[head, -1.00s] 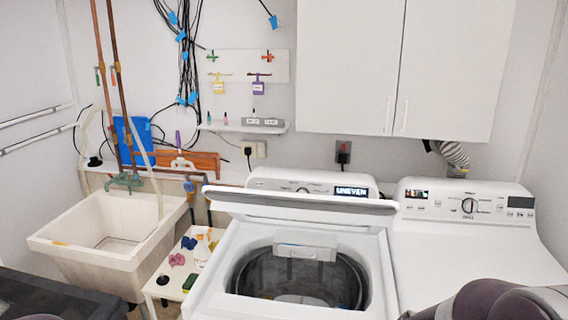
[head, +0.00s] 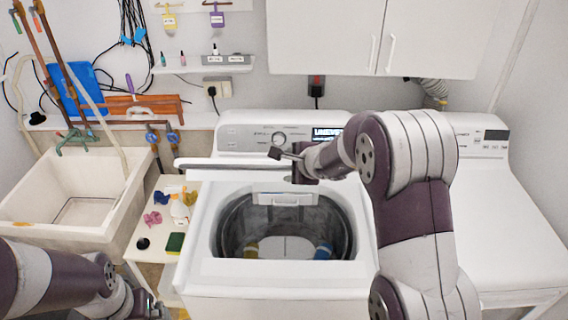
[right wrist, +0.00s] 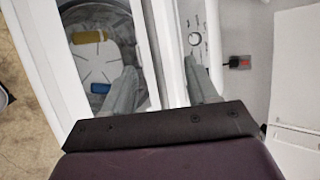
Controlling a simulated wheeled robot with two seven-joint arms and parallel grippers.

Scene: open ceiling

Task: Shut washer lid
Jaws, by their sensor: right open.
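The washer (head: 285,285) is white, with its lid (head: 225,166) raised; I see the lid nearly edge-on above the open drum (head: 228,225). My right gripper (head: 284,156) is at the right part of the lid's upper edge. In the right wrist view, the open fingers of my right gripper (right wrist: 160,67) stand on either side of the lid (right wrist: 172,75), with the drum to the left and the control panel to the right. Contact is not clear. My left gripper (head: 150,304) is low at the bottom left, partly cut off, its jaws unclear.
A second white machine (head: 510,225) stands to the right, partly behind my right arm. A sink (head: 120,215) and a small white table (head: 150,262) with small items stand left of the washer. Wall cabinets (head: 330,40) hang above.

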